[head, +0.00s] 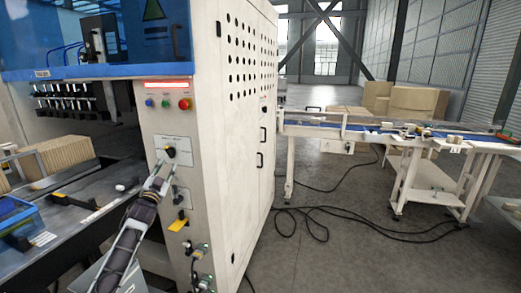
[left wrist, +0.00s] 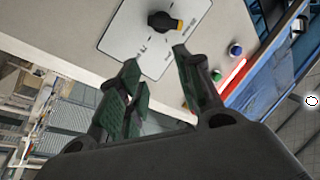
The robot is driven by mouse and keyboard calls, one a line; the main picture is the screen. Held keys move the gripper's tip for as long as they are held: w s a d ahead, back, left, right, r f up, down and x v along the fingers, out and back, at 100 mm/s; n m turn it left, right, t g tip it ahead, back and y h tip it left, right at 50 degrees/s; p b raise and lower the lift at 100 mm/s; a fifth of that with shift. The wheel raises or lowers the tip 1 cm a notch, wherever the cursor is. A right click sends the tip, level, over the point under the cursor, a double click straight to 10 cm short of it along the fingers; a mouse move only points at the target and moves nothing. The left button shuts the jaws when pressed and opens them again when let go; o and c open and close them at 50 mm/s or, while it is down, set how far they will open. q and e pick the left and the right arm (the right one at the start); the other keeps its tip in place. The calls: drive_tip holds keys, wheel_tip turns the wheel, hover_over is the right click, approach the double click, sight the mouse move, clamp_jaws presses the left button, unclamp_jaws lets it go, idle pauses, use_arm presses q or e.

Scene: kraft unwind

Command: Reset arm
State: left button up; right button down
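My left gripper (head: 162,172) is in front of the machine's control panel (head: 150,127), just below a black rotary knob (head: 171,151) on a white plate. In the left wrist view my left gripper (left wrist: 155,60) has its two green-padded fingers spread apart with nothing between them. The black knob (left wrist: 163,22) with an orange end lies beyond the fingertips on its white plate (left wrist: 152,52), apart from them. My right gripper is in neither view.
Several buttons (head: 166,103) sit above the knob, and more switches and a yellow tag (head: 178,225) below it. A blue bin (head: 22,215) stands on the left bench. Cables (head: 318,220) lie on the floor near a conveyor (head: 345,129). Open floor lies right of the cabinet.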

use_arm(q)
drive_tip(key=s+f+n+g+y, duration=0.1)
drive_tip(key=s+f+n+g, duration=0.15)
drive_tip(key=f, duration=1.35)
drive_tip(key=s+f+n+g, duration=0.1)
drive_tip(key=s+f+g, duration=0.25)
drive_tip(key=f, duration=1.25)
drive_tip(key=s+d+f+g, duration=0.2)
drive_tip(key=s+f, duration=0.5)
drive_tip(key=f, duration=0.5)
drive_tip(key=s+d+f+g, duration=0.1)
drive_tip(key=s+f+g, duration=0.2)
drive_tip(key=s+f, duration=0.75)
drive_tip(key=s+d+f+g, duration=0.2)
drive_tip(key=s+f, duration=0.9)
drive_tip(key=s, duration=0.1)
drive_tip(key=s+d+f+g, duration=0.2)
drive_tip(key=s+f+g, duration=0.1)
drive_tip(key=s+f, duration=0.8)
drive_tip(key=s+d+f+g, duration=0.1)
drive_tip(key=s+f, duration=0.1)
drive_tip(key=s, duration=0.8)
drive_tip(key=s+d+f+g, duration=0.1)
drive_tip(key=s+d+f, duration=0.1)
drive_tip(key=s, duration=0.8)
drive_tip(key=s+d+f+g+h, duration=0.1)
drive_tip(key=s+f, duration=0.3)
drive_tip(key=s, duration=0.6)
drive_tip(key=shift+d+g, duration=0.25)
drive_tip(key=shift+g, duration=0.35)
